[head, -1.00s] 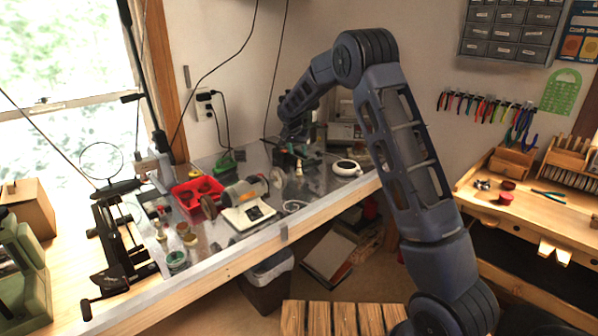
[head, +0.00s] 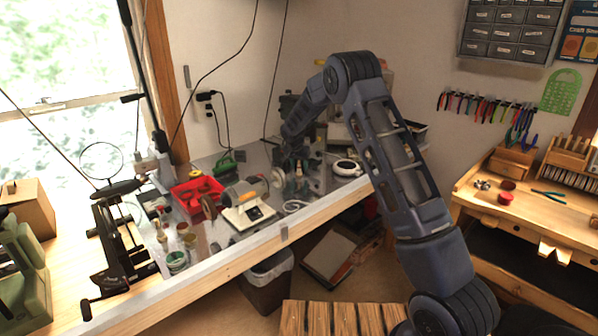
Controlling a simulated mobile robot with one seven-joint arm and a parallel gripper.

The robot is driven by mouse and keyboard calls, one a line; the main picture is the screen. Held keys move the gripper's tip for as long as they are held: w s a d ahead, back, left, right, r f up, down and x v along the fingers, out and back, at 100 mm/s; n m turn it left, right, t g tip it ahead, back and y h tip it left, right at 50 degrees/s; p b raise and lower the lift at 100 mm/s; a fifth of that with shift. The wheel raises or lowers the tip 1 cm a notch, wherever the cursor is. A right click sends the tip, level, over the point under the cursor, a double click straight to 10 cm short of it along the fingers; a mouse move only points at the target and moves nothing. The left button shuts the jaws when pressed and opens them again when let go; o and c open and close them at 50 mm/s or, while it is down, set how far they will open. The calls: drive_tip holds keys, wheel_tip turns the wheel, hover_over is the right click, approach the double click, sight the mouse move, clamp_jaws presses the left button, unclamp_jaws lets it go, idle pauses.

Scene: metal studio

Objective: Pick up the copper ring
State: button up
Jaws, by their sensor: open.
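I cannot make out the copper ring in the head view; it may be too small or hidden behind my arm. My gripper (head: 292,172) is at the far part of the metal-topped bench (head: 228,236), low over the surface behind the bench grinder. It is small and dark here, and its fingers blend with the things behind them. It is open, and I see nothing held in it.
A white round dish (head: 346,168) lies right of my gripper. A black vise-like tool (head: 122,240) stands at left. A wooden workbench (head: 520,206) is at right.

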drive_tip(key=shift+x, duration=0.8)
clamp_jaws()
drive_tip(key=shift+r, duration=0.15)
